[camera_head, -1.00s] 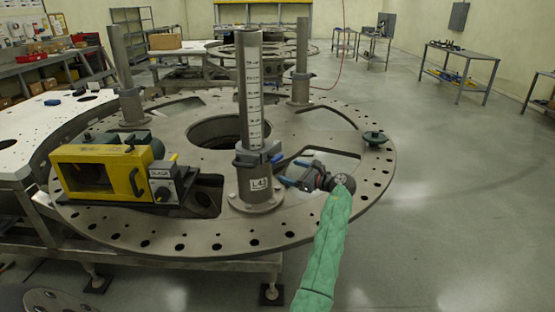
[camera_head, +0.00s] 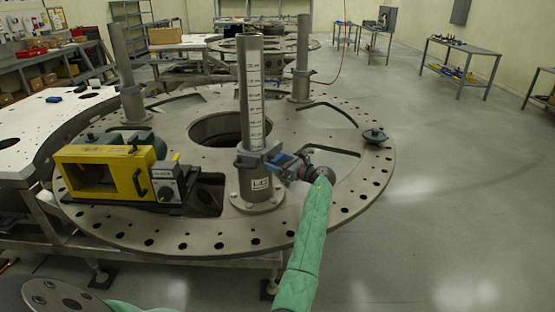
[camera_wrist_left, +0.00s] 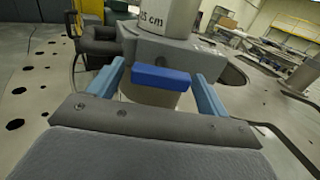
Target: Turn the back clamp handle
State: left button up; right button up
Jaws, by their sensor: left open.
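A dark grey clamp (camera_head: 252,158) sits around the front upright post (camera_head: 251,95) on the round turret plate. Its blue handle (camera_wrist_left: 160,77) faces my left wrist camera. My left gripper (camera_head: 285,165) is at this clamp, and its light blue fingers show in the left wrist view (camera_wrist_left: 158,92). The fingers are open, one on each side of the blue handle; I cannot tell whether they touch it. Another clamp (camera_head: 301,73) sits on the back right post (camera_head: 302,45), away from my gripper. My right gripper is not in view.
The round turret plate (camera_head: 180,235) has many holes and large cutouts. A yellow machine (camera_head: 100,160) stands on its left side.

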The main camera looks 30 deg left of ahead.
pick_arm(q)
jog(key=shift+a, duration=0.2)
jog(key=c, duration=1)
